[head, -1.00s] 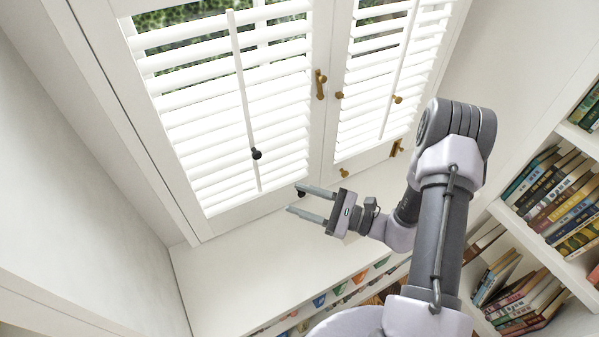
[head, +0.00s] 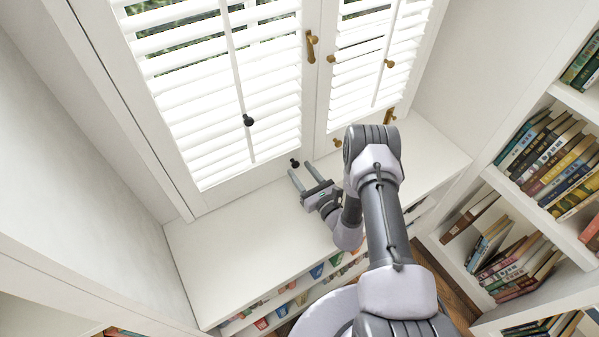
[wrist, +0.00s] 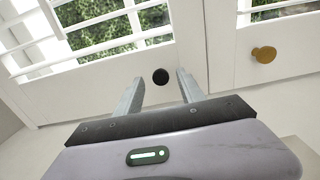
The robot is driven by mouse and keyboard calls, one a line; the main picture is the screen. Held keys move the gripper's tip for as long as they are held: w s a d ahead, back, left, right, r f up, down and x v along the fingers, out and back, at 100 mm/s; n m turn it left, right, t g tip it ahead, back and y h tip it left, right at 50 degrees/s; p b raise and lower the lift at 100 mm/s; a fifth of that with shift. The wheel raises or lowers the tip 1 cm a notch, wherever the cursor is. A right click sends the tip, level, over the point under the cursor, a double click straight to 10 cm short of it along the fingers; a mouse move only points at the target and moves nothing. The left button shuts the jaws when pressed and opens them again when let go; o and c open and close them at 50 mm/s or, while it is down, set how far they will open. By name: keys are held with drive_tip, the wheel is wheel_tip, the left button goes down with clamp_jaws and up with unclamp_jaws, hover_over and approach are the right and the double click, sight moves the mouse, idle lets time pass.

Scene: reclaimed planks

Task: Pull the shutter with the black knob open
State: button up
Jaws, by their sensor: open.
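The left shutter (head: 237,166) is a white louvred panel and looks closed. A small black knob (head: 294,162) sits on its bottom rail, near the inner corner. My gripper (head: 300,169) is open and empty, its two fingers pointing at this knob. In the wrist view the black knob (wrist: 160,76) appears in the gap between the fingertips (wrist: 159,80); I cannot tell whether the tips reach around it. Another black knob (head: 248,120) sits higher, on the left shutter's tilt rod. The right shutter (head: 347,108) has a brass knob (head: 337,142) on its bottom rail, also in the wrist view (wrist: 264,54).
A white sill (head: 250,240) lies under the shutters, bare apart from my arm above it. Brass handles (head: 311,46) are on the frame. Bookshelves (head: 552,165) stand at the right, and a white wall (head: 85,130) closes the left.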

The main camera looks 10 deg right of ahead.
drive_tip(key=shift+x, duration=0.8)
drive_tip(key=shift+r, duration=0.1)
drive_tip(key=shift+c, duration=0.5)
clamp_jaws()
